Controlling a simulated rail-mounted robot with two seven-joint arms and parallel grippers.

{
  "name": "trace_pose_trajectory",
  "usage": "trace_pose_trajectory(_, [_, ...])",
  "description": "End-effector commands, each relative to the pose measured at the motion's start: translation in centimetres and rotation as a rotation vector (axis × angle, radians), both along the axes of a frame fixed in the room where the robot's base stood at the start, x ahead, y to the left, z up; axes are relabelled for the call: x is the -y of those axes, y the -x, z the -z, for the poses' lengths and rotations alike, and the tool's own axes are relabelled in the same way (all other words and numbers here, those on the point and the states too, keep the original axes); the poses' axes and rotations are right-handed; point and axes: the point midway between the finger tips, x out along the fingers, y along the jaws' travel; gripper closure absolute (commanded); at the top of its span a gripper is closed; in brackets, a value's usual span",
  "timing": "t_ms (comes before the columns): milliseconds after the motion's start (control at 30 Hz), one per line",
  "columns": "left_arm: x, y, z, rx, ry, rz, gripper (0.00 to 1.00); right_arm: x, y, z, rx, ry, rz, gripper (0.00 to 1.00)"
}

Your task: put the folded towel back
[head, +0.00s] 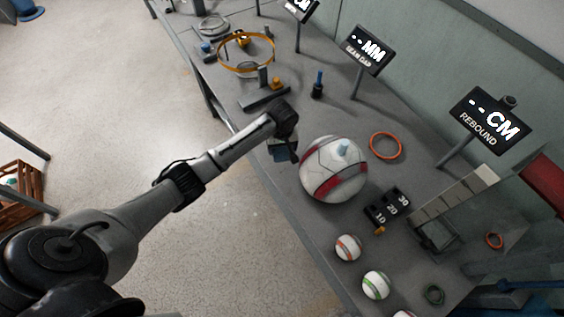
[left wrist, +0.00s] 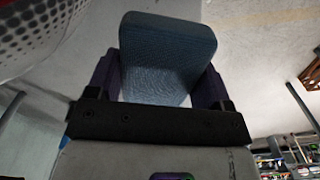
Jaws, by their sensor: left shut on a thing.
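The folded towel (left wrist: 168,50) is a blue ribbed pad with rounded corners. In the left wrist view it sits between the two dark fingers of my left gripper (left wrist: 158,82), which is shut on it. In the head view my left gripper (head: 284,148) hangs near the front edge of the bench, just left of a large white, red and grey ball (head: 322,178). Only a small dark bluish patch shows at the fingers there, so I cannot clearly separate towel from fingers. I cannot tell whether the towel touches anything below. My right gripper is not in view.
The grey bench (head: 285,205) holds small striped balls (head: 375,285), a 10-20-30 block (head: 387,207), an orange ring (head: 385,146) and a stepped ramp (head: 455,200). Sign posts stand behind, including the REBOUND sign (head: 489,120). Open floor (head: 110,110) lies left of the bench.

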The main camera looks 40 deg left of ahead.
Motion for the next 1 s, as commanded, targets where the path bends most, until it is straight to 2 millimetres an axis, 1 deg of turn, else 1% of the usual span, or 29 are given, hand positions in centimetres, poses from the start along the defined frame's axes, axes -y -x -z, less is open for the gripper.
trace_pose_trajectory(33, [0.0, 0.1, 1.5, -0.003, 0.0, 0.0, 0.49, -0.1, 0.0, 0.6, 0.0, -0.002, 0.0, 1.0])
trace_pose_trajectory(100, [0.0, 0.1, 2.8, -0.002, 0.0, 0.0, 0.49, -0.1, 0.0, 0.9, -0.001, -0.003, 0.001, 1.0])
trace_pose_trajectory(200, [0.0, 0.1, 4.1, -0.001, -0.001, 0.0, 0.49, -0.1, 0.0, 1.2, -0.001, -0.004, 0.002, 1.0])
trace_pose_trajectory(300, [0.0, 0.0, 5.0, 0.0, 0.0, 0.0, 0.49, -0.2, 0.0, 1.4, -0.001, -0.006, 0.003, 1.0])
trace_pose_trajectory(567, [0.0, 0.0, 6.0, 0.0, 0.0, 0.001, 0.49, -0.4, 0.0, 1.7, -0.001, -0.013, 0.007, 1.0])
trace_pose_trajectory(800, [0.0, 0.0, 9.2, -0.001, 0.001, 0.0, 0.49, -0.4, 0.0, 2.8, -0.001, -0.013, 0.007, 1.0])
trace_pose_trajectory(867, [0.0, 0.0, 9.8, 0.0, 0.0, 0.0, 0.49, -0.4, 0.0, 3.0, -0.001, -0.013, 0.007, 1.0])
trace_pose_trajectory(1000, [0.0, 0.0, 9.9, 0.002, 0.0, 0.0, 0.49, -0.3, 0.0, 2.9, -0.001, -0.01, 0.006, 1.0])
